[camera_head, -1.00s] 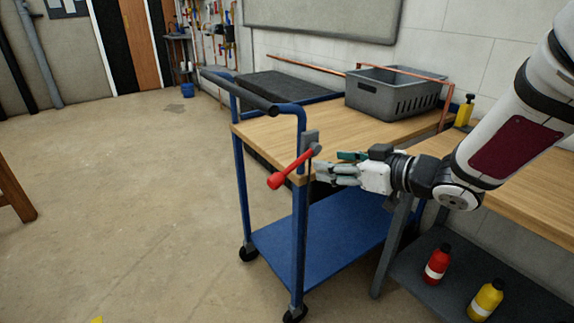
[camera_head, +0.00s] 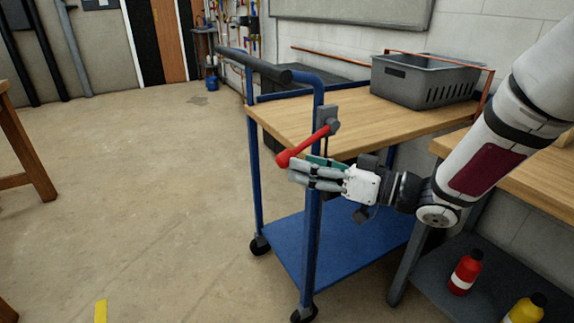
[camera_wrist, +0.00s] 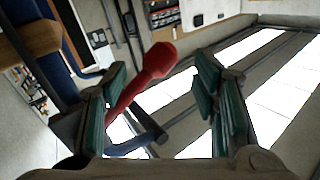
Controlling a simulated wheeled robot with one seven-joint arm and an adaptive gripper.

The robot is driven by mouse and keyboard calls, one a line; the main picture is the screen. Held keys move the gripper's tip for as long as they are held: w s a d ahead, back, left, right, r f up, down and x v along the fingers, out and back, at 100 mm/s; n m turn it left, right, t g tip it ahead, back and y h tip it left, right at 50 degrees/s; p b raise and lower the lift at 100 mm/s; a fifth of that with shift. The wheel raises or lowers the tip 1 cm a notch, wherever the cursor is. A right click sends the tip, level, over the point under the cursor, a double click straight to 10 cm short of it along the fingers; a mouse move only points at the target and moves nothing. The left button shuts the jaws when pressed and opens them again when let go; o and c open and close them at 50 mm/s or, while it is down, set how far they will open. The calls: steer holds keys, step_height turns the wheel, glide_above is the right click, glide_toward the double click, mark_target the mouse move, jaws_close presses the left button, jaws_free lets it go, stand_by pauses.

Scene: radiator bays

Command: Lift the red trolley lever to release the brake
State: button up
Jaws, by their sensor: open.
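The red lever (camera_head: 306,146) is mounted on a grey bracket at the near post of the blue trolley (camera_head: 312,225). It slants down to the left and ends in a round red knob. My gripper (camera_head: 296,178) is just below the lever, pointing left, its fingertips close under the knob. In the wrist view the lever (camera_wrist: 140,85) runs up between the two open teal-padded fingers (camera_wrist: 165,100), nearer the left finger. I cannot tell whether the finger touches it. The jaws hold nothing.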

mark_target(286, 159)
steer(key=shift+b+x, duration=0.6)
steer(key=shift+x, duration=2.1)
jaws_close()
